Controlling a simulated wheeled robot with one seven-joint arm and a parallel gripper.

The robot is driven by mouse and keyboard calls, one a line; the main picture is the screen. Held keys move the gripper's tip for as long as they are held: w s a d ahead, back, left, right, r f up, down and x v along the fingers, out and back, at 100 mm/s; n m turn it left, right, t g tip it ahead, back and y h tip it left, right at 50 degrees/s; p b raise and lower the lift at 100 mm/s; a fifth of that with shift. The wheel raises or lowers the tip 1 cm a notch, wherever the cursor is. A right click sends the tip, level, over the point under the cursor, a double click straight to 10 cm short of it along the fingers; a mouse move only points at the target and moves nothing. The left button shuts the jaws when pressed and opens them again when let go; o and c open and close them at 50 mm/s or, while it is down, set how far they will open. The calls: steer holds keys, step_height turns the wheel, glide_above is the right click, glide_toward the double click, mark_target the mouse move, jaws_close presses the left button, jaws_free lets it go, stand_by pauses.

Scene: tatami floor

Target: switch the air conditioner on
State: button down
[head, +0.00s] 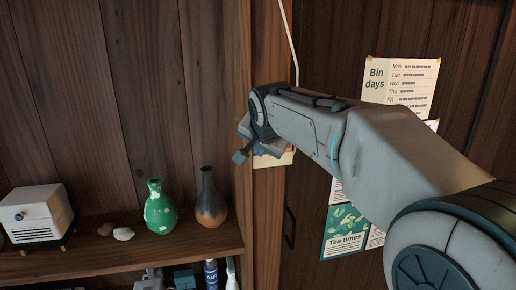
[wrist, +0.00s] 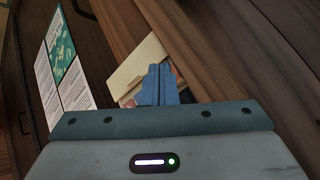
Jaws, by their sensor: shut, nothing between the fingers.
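A cream plate (head: 286,158) is fixed to the wooden post, mostly hidden behind my gripper (head: 257,150). In the wrist view, the cream plate (wrist: 139,62) lies just beyond the blue fingertips of my gripper (wrist: 159,82). The fingers are shut together with nothing between them. They cover the middle of the plate, and a small reddish-brown patch shows beside them. I cannot tell whether the fingertips touch the plate or what control it carries. No air conditioner unit is clearly visible.
A pale cord (head: 290,40) runs down the post. On the shelf (head: 120,262) at left stand a white box (head: 36,216), a green vase (head: 160,208) and a dark vase (head: 210,198). Paper notices (head: 400,84) hang on the dark panel at right.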

steer(key=shift+w, duration=0.15)
stand_by(0.4)
steer(key=shift+s+d+b, duration=0.15)
steer(key=shift+s+b, duration=0.3)
steer(key=shift+s, duration=0.2)
steer(key=shift+s+d+b, duration=0.25)
steer(key=shift+s+b, duration=0.25)
steer(key=shift+s, duration=0.45)
steer(key=shift+s+d+b, duration=0.3)
steer(key=shift+s+b, duration=0.25)
steer(key=shift+s, duration=0.4)
steer(key=shift+s+d+b, duration=0.25)
steer(key=shift+s+b, duration=0.25)
steer(key=shift+s, duration=0.45)
steer(key=shift+d, duration=0.1)
